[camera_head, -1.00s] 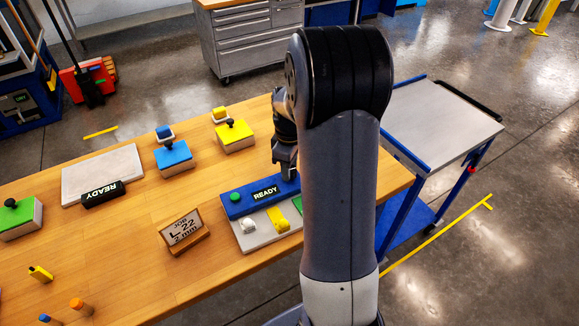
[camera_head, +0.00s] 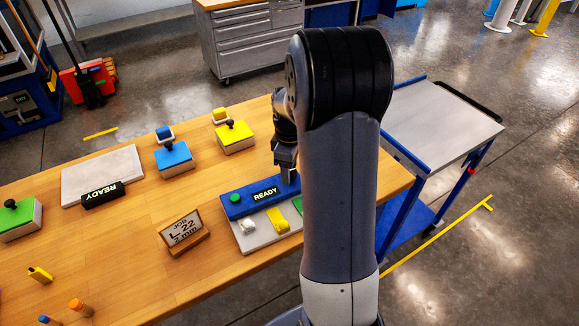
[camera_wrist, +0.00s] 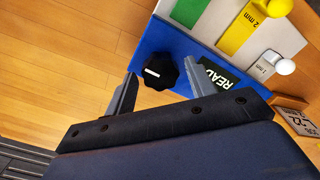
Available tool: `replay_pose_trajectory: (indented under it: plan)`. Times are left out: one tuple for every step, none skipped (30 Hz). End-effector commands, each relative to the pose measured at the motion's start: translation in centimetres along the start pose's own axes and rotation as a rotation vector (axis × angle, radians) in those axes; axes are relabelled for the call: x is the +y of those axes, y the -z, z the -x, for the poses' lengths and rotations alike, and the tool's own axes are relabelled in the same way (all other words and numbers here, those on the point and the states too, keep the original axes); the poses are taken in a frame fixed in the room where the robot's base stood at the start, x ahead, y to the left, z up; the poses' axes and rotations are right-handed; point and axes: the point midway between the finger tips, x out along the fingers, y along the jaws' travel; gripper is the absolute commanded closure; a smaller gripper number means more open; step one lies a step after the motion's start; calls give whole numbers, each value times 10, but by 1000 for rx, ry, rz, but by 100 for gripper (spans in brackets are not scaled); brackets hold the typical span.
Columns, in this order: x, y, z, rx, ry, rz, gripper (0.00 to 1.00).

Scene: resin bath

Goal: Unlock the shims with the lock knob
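The lock knob (camera_wrist: 160,72) is black and lobed, with a white mark on top, on one end of the blue block (camera_wrist: 202,48). The block also shows in the head view (camera_head: 235,209), with a lit READY display. My gripper (camera_wrist: 160,68) is open, with one finger on each side of the knob; a gap shows between knob and fingers. In the head view my gripper (camera_head: 287,177) is at the block's right end and hides the knob. The shims lie beside the block: green (camera_wrist: 190,12), yellow marked 2 mm (camera_wrist: 238,30) and white marked 1 mm (camera_wrist: 263,66).
A JOB L-22 2 mm sign (camera_head: 184,232) stands left of the block. Blue (camera_head: 173,158), yellow (camera_head: 235,137) and green (camera_head: 19,220) knobbed blocks and a grey plate (camera_head: 100,173) are on the wooden table. A cart (camera_head: 440,118) stands to the right.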

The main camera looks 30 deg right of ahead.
Motion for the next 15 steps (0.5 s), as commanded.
replay_pose_trajectory:
  plan:
    - [0, 0, 0, 0, 1, 0, 43]
    - [0, 0, 0, 0, 1, 0, 43]
    - [0, 0, 0, 0, 1, -1, 43]
    - [0, 0, 0, 0, 1, -1, 43]
    - [0, 0, 0, -1, 1, -1, 43]
    - [0, 0, 0, -1, 1, -1, 43]
    - [0, 0, 0, -1, 1, -1, 43]
    - [0, 0, 0, 0, 1, -1, 43]
    - [0, 0, 1, 0, 1, -1, 43]
    - [0, 0, 3, 0, 0, -1, 43]
    - [0, 0, 6, 0, 0, -1, 43]
    - [0, 0, 10, 1, -1, -1, 43]
    - [1, 0, 15, 1, -3, -1, 43]
    - [0, 0, 20, 1, -2, -1, 43]
    - [0, 0, 27, 2, -4, -1, 43]
